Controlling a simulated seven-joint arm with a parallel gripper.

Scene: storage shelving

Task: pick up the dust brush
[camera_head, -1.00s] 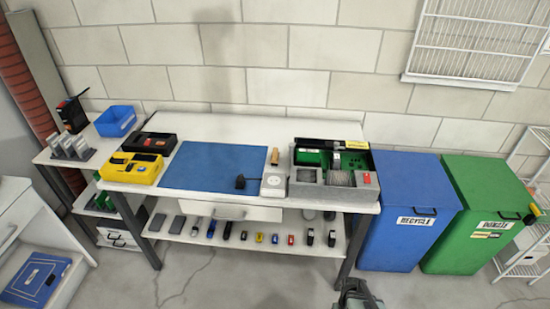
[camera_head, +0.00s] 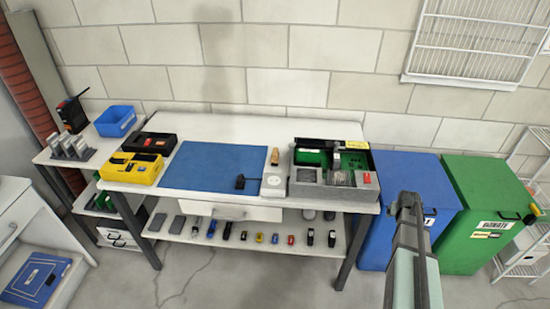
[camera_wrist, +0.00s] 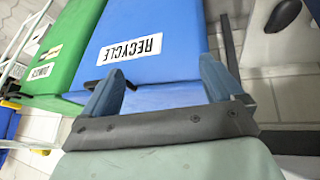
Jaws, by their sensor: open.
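A small tan, wooden-looking item (camera_head: 275,157) stands on the white workbench (camera_head: 236,121), between the blue mat and the grey tray. It may be the dust brush, but it is too small to be sure. My gripper (camera_head: 408,203) is in front of the blue recycle bin, right of and lower than the bench top, well apart from that item. In the wrist view, my gripper's two blue-grey fingers (camera_wrist: 163,88) are spread with nothing between them. The tan item is not in the wrist view.
A blue recycle bin (camera_wrist: 165,35) and a green bin (camera_head: 480,200) stand right of the bench. A compartmented grey tray (camera_head: 335,192), a yellow tray (camera_head: 130,170) and a blue mat (camera_head: 213,167) occupy the bench. Several small items line the lower shelf (camera_head: 185,235).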

